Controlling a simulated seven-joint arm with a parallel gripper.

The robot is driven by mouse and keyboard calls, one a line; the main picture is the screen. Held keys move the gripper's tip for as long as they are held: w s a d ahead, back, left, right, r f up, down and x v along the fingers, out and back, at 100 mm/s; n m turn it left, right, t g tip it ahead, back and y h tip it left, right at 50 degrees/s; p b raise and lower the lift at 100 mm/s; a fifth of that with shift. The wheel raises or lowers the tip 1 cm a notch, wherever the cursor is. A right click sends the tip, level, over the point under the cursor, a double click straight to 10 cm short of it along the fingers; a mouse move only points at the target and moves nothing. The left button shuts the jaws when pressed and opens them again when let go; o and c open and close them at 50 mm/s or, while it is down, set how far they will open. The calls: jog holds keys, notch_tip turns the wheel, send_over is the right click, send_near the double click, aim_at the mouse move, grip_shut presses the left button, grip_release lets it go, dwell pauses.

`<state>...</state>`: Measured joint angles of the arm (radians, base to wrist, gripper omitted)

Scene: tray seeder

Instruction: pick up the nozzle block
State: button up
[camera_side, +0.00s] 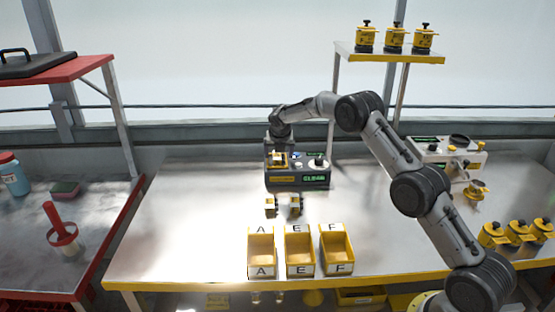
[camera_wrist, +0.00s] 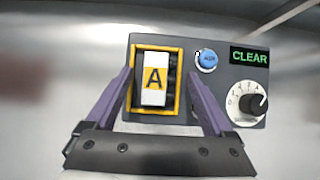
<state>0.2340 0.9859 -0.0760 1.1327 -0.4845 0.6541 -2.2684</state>
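A white and yellow nozzle block marked A (camera_wrist: 153,80) sits upright in a yellow-framed slot on the grey seeder unit (camera_wrist: 219,105). In the side view the seeder unit (camera_side: 315,179) stands toward the back of the table, with yellow (camera_side: 279,160) showing at its slot. My gripper (camera_wrist: 159,76) is open. Its two purple fingers lie left and right of the slot, apart from the block. In the side view my gripper (camera_side: 277,147) is over the unit's left part and partly hides the slot. Whether the fingers reach down to the block's height is unclear.
The unit has a blue button (camera_wrist: 207,61), a green CLEAR display (camera_wrist: 250,57) and a dial (camera_wrist: 245,102). Two small blocks (camera_side: 271,205) (camera_side: 296,204) stand in front. Yellow bins A (camera_side: 261,258), E (camera_side: 300,257) and F (camera_side: 337,255) line the front edge. The table's left is clear.

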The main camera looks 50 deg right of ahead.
aim_at(279, 156)
grip_shut()
jog(key=shift+r, duration=0.1)
dwell(0.3)
jog(key=shift+r, duration=0.6)
notch_tip(279, 156, up, 2)
jog(key=shift+r, duration=0.15)
jog(key=s+a+r, duration=0.2)
jog(key=s+r, duration=0.2)
jog(key=s, duration=0.2)
jog(key=s+a+r, duration=0.2)
jog(key=s+r, duration=0.3)
jog(key=s, duration=0.2)
jog(key=shift+s+a+r, duration=0.15)
jog(key=shift+a, duration=0.1)
